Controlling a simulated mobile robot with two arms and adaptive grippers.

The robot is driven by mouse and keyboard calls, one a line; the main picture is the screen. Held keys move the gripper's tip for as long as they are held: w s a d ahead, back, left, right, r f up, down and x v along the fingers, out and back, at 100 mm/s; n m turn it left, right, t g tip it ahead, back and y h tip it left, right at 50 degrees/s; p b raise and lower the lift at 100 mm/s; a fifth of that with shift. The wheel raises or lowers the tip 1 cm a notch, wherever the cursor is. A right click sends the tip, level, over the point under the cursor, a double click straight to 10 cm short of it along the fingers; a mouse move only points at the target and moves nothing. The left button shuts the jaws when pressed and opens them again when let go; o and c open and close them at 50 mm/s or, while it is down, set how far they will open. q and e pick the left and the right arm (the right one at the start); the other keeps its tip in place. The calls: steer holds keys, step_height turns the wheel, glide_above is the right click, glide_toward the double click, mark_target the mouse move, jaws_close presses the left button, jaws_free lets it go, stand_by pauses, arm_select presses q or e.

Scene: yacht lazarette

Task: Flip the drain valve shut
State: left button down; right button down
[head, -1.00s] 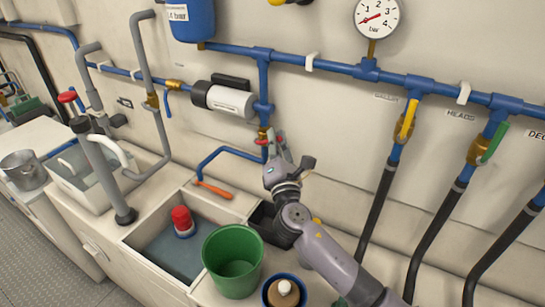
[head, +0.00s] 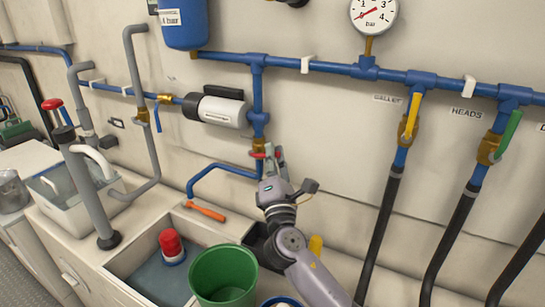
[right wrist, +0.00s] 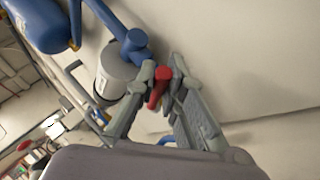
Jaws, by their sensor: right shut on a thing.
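The drain valve is a brass fitting (head: 258,145) with a red lever (head: 257,155), at the lower end of a vertical blue pipe on the wall. My right gripper (head: 268,155) reaches up to it from below right. In the right wrist view the red lever (right wrist: 160,88) lies between the two fingers of my right gripper (right wrist: 159,78), which is shut on it. The fingers partly hide the lever and valve body in the head view. My left gripper is in neither view.
A white pump (head: 222,110) sits left of the valve. Below are an open sink (head: 130,285) with a red-capped float (head: 171,244), an orange-handled tool (head: 206,211) and a green bucket (head: 223,275). Hoses with a yellow lever (head: 412,116) and green lever (head: 508,134) hang at right.

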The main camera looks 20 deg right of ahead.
steer(key=c, duration=1.6)
jaws_free()
steer(key=shift+c, duration=0.2)
steer(key=shift+s, duration=0.1)
steer(key=shift+s+f, duration=0.25)
steer(key=shift+s, duration=0.05)
steer(key=s+a, duration=0.2)
steer(key=s, duration=1)
steer(key=shift+a, duration=0.25)
steer(key=shift+c, duration=0.4)
